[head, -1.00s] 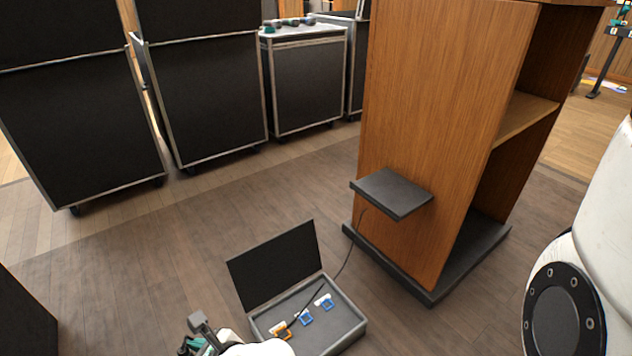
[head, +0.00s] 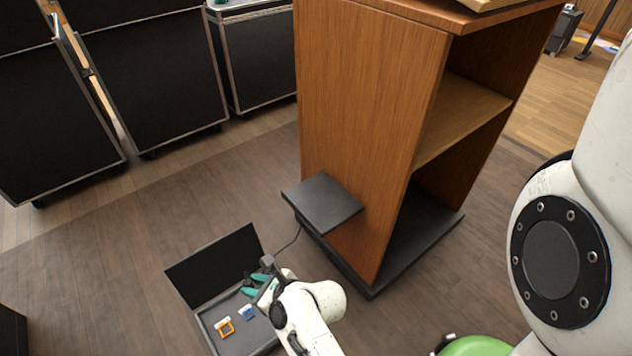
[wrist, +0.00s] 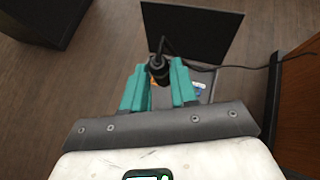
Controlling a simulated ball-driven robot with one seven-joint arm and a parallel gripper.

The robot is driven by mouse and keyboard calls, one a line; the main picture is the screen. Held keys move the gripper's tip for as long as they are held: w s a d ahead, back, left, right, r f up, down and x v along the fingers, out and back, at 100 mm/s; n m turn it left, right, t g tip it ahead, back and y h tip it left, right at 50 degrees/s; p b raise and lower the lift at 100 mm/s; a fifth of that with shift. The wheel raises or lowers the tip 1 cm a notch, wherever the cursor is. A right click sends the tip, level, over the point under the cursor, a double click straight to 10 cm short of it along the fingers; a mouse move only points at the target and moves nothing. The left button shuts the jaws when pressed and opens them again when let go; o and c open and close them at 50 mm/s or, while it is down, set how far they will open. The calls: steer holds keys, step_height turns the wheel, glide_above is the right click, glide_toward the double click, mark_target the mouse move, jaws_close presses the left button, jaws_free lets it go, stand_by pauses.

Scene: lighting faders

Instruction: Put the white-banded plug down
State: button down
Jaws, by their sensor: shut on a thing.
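My gripper (head: 262,284) is shut on a black plug (wrist: 158,70), which shows between the teal fingers in the wrist view. No white band can be made out on it. A black cable (wrist: 232,67) runs from the plug off to the right. The gripper is over the right part of an open grey case (head: 207,341) on the floor. In the case an orange square frame (head: 225,328) and a blue square frame (head: 247,313) show, each with a white label. The arm hides the rest of the case. I cannot tell whether the plug touches the case.
The case's black lid (head: 212,262) stands open behind it. A wooden lectern (head: 365,130) with a dark side shelf (head: 323,203) stands close on the right, the cable leading towards it. Black wheeled cases (head: 150,80) line the back left. The floor between is clear.

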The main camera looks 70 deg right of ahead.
steer(key=s+d+r+m+g+h+p, duration=0.1)
steer(key=s+d+r+m+h+p, duration=0.1)
steer(key=s+d+r+p, duration=0.7)
steer(key=s+d+r+m+h+p, duration=0.25)
steer(key=s+d+r+p, duration=0.35)
steer(key=d+p, duration=0.6)
steer(key=shift+g, duration=0.3)
steer(key=w+d+f+b, duration=0.1)
steer(key=w+d+f, duration=0.1)
steer(key=d, duration=0.1)
steer(key=w+d+f+b, duration=0.1)
steer(key=w+d+f, duration=0.2)
steer(key=d, duration=0.1)
steer(key=w+d+f+b, duration=0.2)
steer(key=w+d+f, duration=0.1)
steer(key=shift+w+d, duration=0.1)
steer(key=shift+d, duration=0.15)
steer(key=shift+d+f, duration=0.1)
steer(key=shift+f, duration=0.15)
steer(key=shift+w+d+f+b, duration=0.1)
steer(key=shift+f+b, duration=0.95)
steer(key=shift+f, duration=0.5)
steer(key=shift+f, duration=0.1)
steer(key=shift+f, duration=0.15)
steer(key=c, duration=0.9)
jaws_free()
